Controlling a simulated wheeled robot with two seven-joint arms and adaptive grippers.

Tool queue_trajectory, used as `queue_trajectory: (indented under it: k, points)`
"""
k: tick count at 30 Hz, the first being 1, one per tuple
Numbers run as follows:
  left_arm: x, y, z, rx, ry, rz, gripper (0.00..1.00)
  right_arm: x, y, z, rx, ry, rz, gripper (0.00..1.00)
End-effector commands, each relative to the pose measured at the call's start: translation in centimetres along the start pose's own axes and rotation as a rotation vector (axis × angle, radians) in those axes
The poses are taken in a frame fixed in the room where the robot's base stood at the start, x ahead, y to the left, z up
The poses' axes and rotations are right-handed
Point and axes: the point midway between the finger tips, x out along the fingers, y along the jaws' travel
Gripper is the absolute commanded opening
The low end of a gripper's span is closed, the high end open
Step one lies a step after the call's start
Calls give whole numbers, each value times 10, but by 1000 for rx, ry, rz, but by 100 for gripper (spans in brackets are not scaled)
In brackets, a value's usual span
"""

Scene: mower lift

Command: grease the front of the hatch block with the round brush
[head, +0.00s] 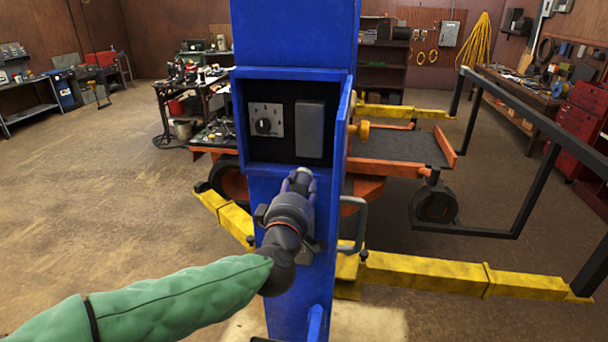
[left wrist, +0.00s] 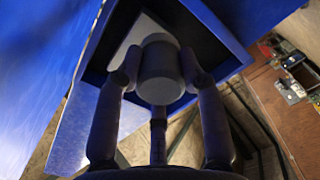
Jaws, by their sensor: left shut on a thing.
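The hatch block (head: 310,128) is a dark grey upright block in the right half of the open black recess in the blue post. My left gripper (head: 301,180) is in front of the post, just below the recess. It is shut on a grey cylindrical thing, which looks to be the round brush (left wrist: 160,70). In the left wrist view the fingers grip its sides, and its end points toward the dark recess. Its bristles are not clear. I cannot tell whether it touches anything. My right gripper is not in view.
A switch plate with a round black knob (head: 265,121) sits left of the block. The blue hatch door (head: 343,118) stands open on the right. A grey handle (head: 355,226) sticks out lower on the post. Yellow lift arms (head: 425,272) extend near the floor.

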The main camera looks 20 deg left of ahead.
Motion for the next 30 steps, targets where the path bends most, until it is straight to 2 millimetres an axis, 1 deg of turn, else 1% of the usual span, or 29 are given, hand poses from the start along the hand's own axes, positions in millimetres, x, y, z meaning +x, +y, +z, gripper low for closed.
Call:
queue_trajectory:
  k: [5,8,21,25,30]
  points:
    - [2,0,0,0,1,0,13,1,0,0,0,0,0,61]
    - [7,-1,0,0,0,-1,13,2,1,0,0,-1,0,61]
    - [47,0,0,0,0,-1,13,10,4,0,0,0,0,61]
    - [55,0,0,-1,1,0,13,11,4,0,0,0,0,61]
    - [60,0,0,0,1,0,13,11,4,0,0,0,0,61]
